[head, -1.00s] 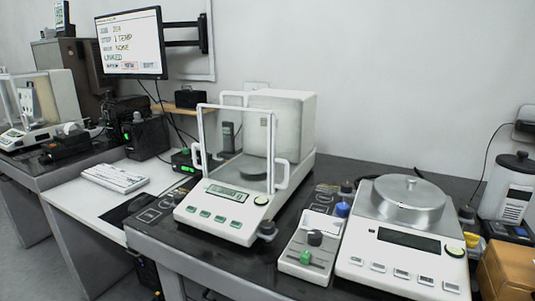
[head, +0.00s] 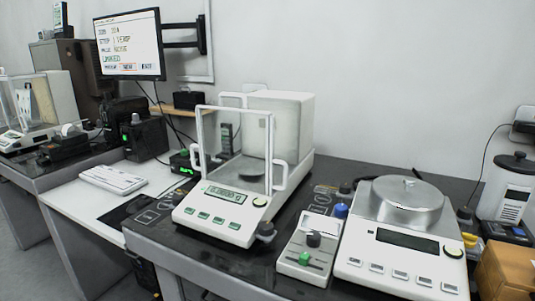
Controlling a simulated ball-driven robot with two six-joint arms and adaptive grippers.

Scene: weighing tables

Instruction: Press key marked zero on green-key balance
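The green-key balance (head: 226,221) stands on the dark table in the middle of the head view. It has a glass draft shield (head: 235,150) with white handles, and a pan shows inside. The marks on the keys are too small to read. Neither of my grippers is in view.
A monitor (head: 130,44), keyboard (head: 113,178) and another balance (head: 40,105) are at the left.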

